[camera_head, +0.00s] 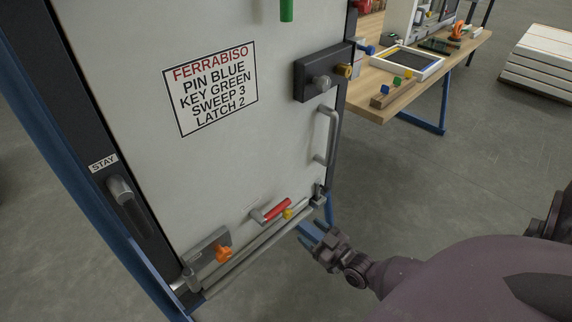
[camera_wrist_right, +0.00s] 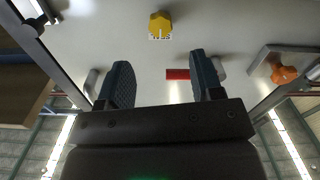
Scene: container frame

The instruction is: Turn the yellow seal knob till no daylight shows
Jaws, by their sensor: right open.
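The yellow seal knob (camera_head: 288,213) sits low on the pale door panel (camera_head: 215,160), just above the bottom rail. In the right wrist view the yellow knob (camera_wrist_right: 160,20) is near the top, with a small white label touching its lower edge. My right gripper (camera_head: 311,234) is to the right of the knob and a little lower in the head view, apart from it. In the right wrist view its blue fingers (camera_wrist_right: 161,78) are spread with nothing between them. Whether daylight shows under the door I cannot tell. My left gripper is not in view.
A red-gripped lever (camera_head: 277,208) is close beside the knob. An orange knob (camera_head: 223,253) on a metal plate is lower left. A grey door handle (camera_head: 327,135) and dark latch box (camera_head: 318,74) are above. A wooden workbench (camera_head: 400,100) stands behind right; open floor lies between.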

